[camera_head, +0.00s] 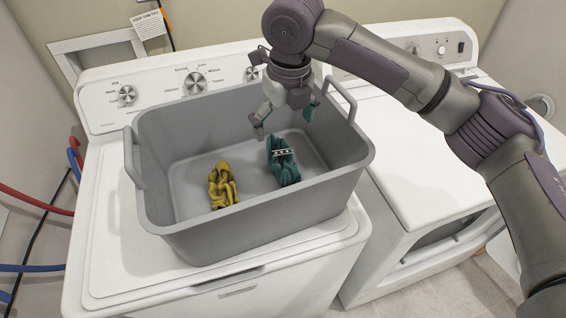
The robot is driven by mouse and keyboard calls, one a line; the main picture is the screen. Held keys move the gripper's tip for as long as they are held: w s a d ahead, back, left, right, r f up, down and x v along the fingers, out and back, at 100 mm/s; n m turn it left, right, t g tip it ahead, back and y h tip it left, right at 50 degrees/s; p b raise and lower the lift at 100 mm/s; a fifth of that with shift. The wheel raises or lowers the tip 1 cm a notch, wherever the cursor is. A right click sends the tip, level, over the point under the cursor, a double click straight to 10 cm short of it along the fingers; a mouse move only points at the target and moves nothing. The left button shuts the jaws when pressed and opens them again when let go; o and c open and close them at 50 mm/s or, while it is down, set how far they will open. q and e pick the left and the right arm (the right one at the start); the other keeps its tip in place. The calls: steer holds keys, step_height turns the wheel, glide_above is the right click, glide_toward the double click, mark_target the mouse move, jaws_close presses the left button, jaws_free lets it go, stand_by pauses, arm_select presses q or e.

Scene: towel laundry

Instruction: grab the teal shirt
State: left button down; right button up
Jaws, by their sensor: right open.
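The teal shirt (284,165) lies crumpled on the floor of a grey basket (270,222), a little right of its middle, with a pale patterned band across it. My right gripper (284,122) points down over the back right part of the basket. It is open and empty, with its fingertips above and just behind the shirt in the picture. The exact height gap is hard to tell. My left gripper is not in view.
A yellow crumpled cloth (222,186) lies in the basket, left of the shirt. The basket stands on a white washer (110,250) and has raised handles at both ends. A second white machine (410,190) stands to the right.

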mark_target(283, 152)
steer(key=f, duration=0.2)
steer(key=f+p, duration=0.1)
steer(key=f, duration=0.2)
steer(key=w+f, duration=0.1)
steer(key=f, duration=0.2)
steer(key=shift+w+a+f, duration=0.1)
steer(key=shift+a, duration=0.05)
steer(key=shift+w+f+p, duration=0.25)
steer(key=shift+f+p, duration=0.1)
steer(key=shift+f, duration=0.25)
steer(key=f, duration=0.1)
steer(key=f+p, duration=0.2)
steer(key=f, duration=0.1)
steer(key=shift+w+d+f, duration=0.1)
steer(key=shift+d, duration=0.2)
steer(key=shift+w+a+f, duration=0.1)
steer(key=shift+w+f, duration=0.05)
steer(key=shift+f, duration=0.3)
steer(key=shift+r, duration=0.1)
steer(key=c, duration=1.4)
